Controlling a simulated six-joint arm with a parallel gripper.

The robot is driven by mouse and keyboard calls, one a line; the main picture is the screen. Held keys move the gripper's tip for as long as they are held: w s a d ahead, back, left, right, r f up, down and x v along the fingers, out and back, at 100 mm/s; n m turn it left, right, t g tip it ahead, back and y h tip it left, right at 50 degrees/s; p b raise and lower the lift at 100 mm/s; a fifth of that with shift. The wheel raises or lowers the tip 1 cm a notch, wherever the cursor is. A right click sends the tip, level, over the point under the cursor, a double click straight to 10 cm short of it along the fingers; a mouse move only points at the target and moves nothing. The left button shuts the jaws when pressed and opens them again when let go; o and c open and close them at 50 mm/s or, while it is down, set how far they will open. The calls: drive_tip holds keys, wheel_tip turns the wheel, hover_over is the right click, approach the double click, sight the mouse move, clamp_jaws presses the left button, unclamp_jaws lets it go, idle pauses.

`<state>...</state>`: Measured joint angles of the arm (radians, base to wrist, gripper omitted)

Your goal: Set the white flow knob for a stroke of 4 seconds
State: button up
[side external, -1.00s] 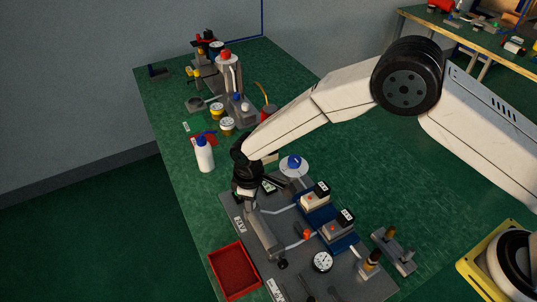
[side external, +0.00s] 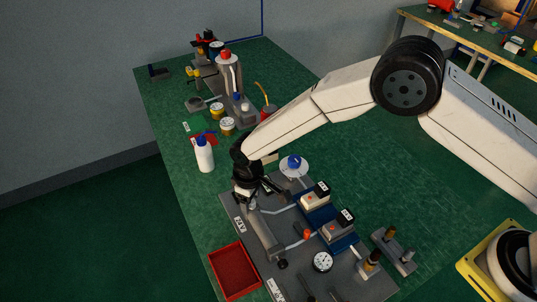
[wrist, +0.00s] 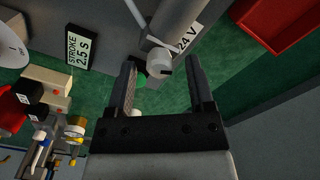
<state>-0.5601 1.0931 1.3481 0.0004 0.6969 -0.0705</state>
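The white flow knob (wrist: 160,63) shows in the wrist view near the end of a grey cylinder (wrist: 172,20), with a small dark mark on its edge. My gripper (wrist: 162,58) is open, with one finger on each side of the knob and a visible gap to both. Whether the fingertips reach down level with the knob is hard to tell. In the side view my gripper (side external: 250,199) points down over the far end of the cylinder and mostly hides the knob. A black-framed display (wrist: 80,48) reads "STROKE 2.5 s".
A "24 V" label (wrist: 187,38) lies beside the cylinder. A red tray (side external: 234,270) stands at the board's front left. A round gauge (side external: 322,262), valve blocks (side external: 337,229) and a blue knob on a white disc (side external: 294,167) are nearby. A white bottle (side external: 204,155) stands behind my gripper.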

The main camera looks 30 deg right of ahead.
sight(254, 200)
drive_tip(key=shift+r, duration=0.15)
drive_tip(key=shift+r, duration=3.75)
drive_tip(key=shift+d+r, duration=0.3)
drive_tip(key=shift+d, duration=0.2)
drive_tip(key=s+d+r+m+t, duration=0.15)
drive_tip(key=d+r, duration=0.25)
drive_tip(key=d, duration=0.4)
drive_tip(key=s+d+r+m, duration=0.2)
drive_tip(key=s+d+r, duration=0.1)
drive_tip(key=d, duration=0.5)
drive_tip(key=s+d+r+m+t, duration=0.1)
drive_tip(key=s+d+r+m, duration=0.1)
drive_tip(key=s+d, duration=0.9)
drive_tip(key=shift+s+d+m, duration=0.3)
drive_tip(key=shift+s+m, duration=0.55)
drive_tip(key=shift+s, duration=0.15)
